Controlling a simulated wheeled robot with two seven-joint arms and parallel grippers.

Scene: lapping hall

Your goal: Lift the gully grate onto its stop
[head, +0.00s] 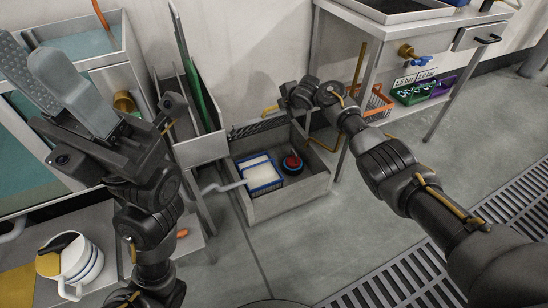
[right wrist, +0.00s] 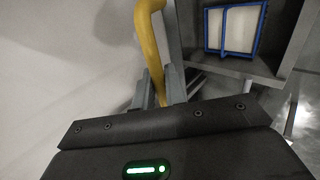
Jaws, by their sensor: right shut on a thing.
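A dark slotted strip (head: 258,128), which looks like the gully grate, stands at the back edge of a grey open box (head: 290,203) on the floor. A yellow handle (head: 270,111) shows just above it. My right gripper (head: 286,103) is beside the handle in the head view. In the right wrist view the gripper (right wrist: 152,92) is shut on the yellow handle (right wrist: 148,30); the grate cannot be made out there. No stop can be made out.
The box holds a blue-framed crate (head: 261,175) with white blocks and a red-topped round thing (head: 292,163). A jug (head: 80,262) stands lower left.

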